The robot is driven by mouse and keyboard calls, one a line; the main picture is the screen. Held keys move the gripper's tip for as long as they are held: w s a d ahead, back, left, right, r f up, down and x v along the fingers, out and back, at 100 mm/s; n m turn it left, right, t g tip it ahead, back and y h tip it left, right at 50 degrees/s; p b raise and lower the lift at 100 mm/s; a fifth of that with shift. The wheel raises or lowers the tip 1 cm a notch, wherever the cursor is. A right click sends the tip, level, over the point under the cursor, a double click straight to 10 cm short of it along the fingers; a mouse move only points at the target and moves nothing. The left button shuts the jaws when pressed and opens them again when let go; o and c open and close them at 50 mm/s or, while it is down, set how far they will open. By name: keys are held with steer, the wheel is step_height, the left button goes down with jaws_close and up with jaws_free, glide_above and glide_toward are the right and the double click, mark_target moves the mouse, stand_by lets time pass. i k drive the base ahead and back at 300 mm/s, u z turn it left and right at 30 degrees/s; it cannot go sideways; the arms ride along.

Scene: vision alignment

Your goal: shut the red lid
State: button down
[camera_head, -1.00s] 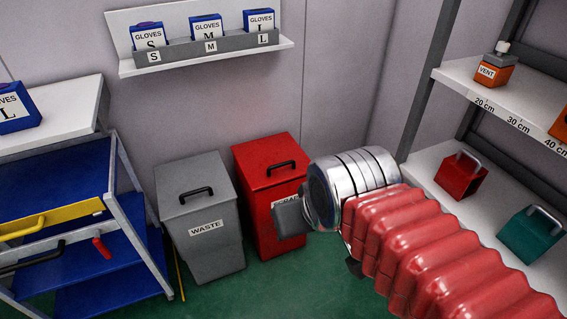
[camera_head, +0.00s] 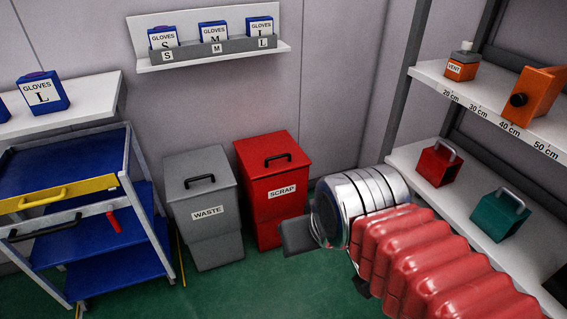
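The red lid (camera_head: 272,153) with a black handle sits on top of the red scrap bin (camera_head: 281,211). It appears to lie down flat on the bin, with no gap that I can make out. The bin stands on the green floor against the wall. My gripper (camera_head: 297,236) is in front of the bin's lower right, below the lid and apart from its handle. Only a grey part of the gripper shows past my silver wrist, so its finger opening cannot be made out.
A grey waste bin (camera_head: 204,216) with its lid down stands just left of the red bin. A blue cart (camera_head: 80,215) is at left. Shelves (camera_head: 475,208) with a red box and a teal box are at right. A glove rack (camera_head: 212,52) hangs on the wall.

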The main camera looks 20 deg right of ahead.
mark_target(262, 156)
steer(key=k, duration=0.75)
steer(key=u, duration=0.45)
steer(key=i, duration=0.5)
steer(key=u, duration=0.45)
steer(key=i, duration=1.65)
steer(key=z, duration=0.8)
